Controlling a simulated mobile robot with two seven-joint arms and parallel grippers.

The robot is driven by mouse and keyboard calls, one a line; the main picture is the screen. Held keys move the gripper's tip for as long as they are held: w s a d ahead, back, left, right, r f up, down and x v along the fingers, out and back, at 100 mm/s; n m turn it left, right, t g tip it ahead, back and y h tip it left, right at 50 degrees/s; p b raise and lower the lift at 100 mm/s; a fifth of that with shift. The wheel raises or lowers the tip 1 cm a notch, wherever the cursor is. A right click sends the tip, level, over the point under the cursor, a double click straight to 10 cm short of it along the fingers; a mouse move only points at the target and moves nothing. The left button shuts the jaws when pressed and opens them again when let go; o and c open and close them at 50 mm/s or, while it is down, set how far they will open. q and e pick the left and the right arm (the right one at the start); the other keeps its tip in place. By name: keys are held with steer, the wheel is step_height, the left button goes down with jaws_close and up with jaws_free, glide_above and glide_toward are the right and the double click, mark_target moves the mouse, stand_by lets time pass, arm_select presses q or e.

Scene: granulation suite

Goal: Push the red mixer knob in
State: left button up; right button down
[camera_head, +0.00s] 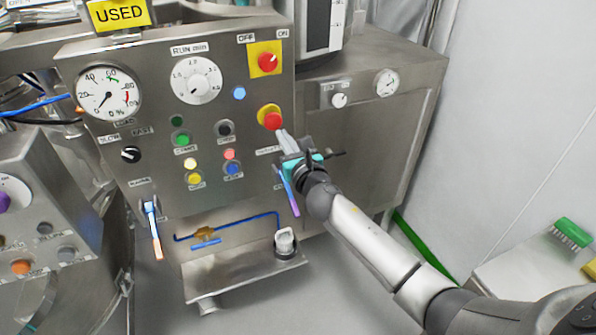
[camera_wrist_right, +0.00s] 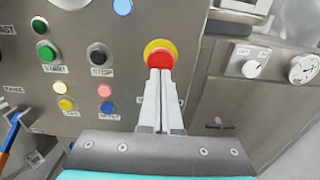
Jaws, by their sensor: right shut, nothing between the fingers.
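A round red knob (camera_head: 271,120) with a yellow collar sits on the front of the steel control panel, below a red rotary switch (camera_head: 267,62) on a yellow plate marked OFF and ON. The round knob also shows in the right wrist view (camera_wrist_right: 160,57), directly beyond my fingertips. My right gripper (camera_head: 282,134) is shut and empty, its pale fingers together and pointing at the knob's lower edge. In the right wrist view the fingertips (camera_wrist_right: 160,74) overlap the bottom of the knob; I cannot tell whether they touch it. My left gripper is in neither view.
Green, black, yellow, red and blue buttons lie left of the knob, with a black STOP button (camera_wrist_right: 98,54) closest. A dial (camera_head: 196,80) and a gauge (camera_head: 108,91) are higher on the panel. A lever (camera_head: 289,192) hangs below my gripper. A steel tray (camera_head: 240,272) juts out below.

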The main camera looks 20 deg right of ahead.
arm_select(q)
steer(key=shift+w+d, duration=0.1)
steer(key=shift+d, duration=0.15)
arm_select(e)
steer(key=s, duration=0.8)
steer(key=shift+s+f, duration=0.25)
steer(key=shift+s, duration=0.1)
